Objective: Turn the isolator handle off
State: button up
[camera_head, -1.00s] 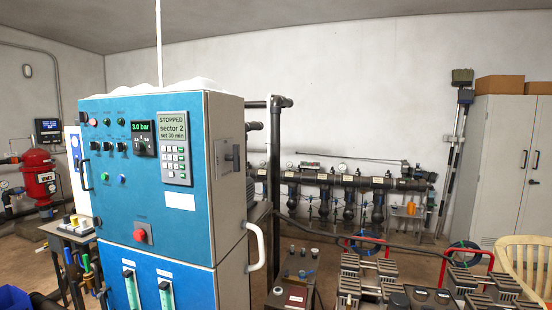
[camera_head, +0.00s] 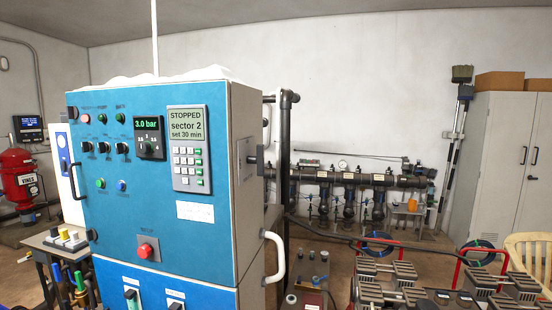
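The blue control cabinet (camera_head: 230,228) stands left of centre, closer than the other equipment. On its grey right side is a plate with a dark protruding handle (camera_head: 254,159), which looks like the isolator handle. I see it at a steep angle, so its exact turn position cannot be told. The cabinet's front panel shows a display reading "STOPPED sector 2 set 30 min" (camera_head: 186,124) and a gauge reading 3.0 bar (camera_head: 147,125). A red mushroom button (camera_head: 147,250) sits low on the front. My gripper is not in view.
A white curved grab rail (camera_head: 275,255) sticks out from the cabinet's right side below the handle. A dark vertical pipe (camera_head: 286,170) stands just right of it. The pipe manifold (camera_head: 345,180) lines the back wall.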

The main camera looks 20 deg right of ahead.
aim_at(260, 160)
jog(key=i, duration=0.9)
jog(key=z, duration=0.05)
